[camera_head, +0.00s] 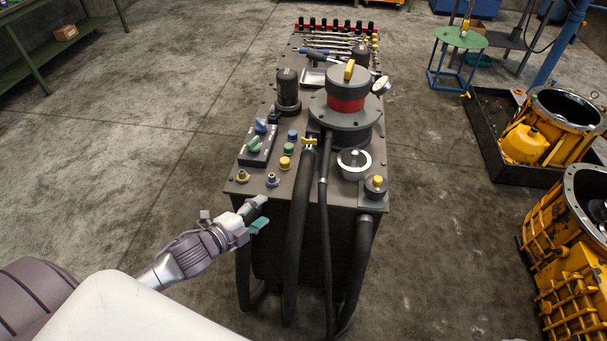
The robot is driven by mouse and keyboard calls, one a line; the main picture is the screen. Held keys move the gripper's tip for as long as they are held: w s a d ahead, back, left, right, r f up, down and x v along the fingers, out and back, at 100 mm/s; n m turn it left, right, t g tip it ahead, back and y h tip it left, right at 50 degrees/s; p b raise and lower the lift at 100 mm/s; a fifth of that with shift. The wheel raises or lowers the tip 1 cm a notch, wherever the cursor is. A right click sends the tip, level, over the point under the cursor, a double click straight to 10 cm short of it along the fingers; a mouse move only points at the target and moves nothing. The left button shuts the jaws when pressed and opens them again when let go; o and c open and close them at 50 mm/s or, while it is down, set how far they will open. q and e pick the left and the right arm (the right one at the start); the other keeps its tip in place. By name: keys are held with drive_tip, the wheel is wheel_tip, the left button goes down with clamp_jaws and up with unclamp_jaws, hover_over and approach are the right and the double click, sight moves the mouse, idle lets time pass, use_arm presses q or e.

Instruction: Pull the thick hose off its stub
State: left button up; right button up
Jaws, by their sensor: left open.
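A thick black hose (298,220) hangs down the front of the dark machine cart (225,187). Its upper end is on the cart's top beside the round grey housing with a red band (346,106). A small yellow clamp or handle (309,142) sits at that end, and the stub under the hose is hidden. My left gripper (261,213), with green fingertips, is open and empty. It is near the cart's front left corner, left of the thick hose and apart from it in the picture. My right gripper is not in view.
A thinner black hose (324,210) hangs just right of the thick one, and another (361,255) hangs at the cart's right. Coloured knobs (285,162) stand on the cart top. Yellow housings (570,250) stand at the right. The floor left of the cart is clear.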

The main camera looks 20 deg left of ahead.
sight(304, 174)
use_arm(q)
wheel_tip(304, 174, up, 6)
drive_tip(key=w+m+h, duration=0.2)
drive_tip(key=m+h, duration=0.3)
drive_tip(key=m, duration=0.3)
drive_tip(key=p+x, duration=0.2)
drive_tip(key=x, duration=1.1)
drive_tip(key=shift+a, duration=0.1)
clamp_jaws()
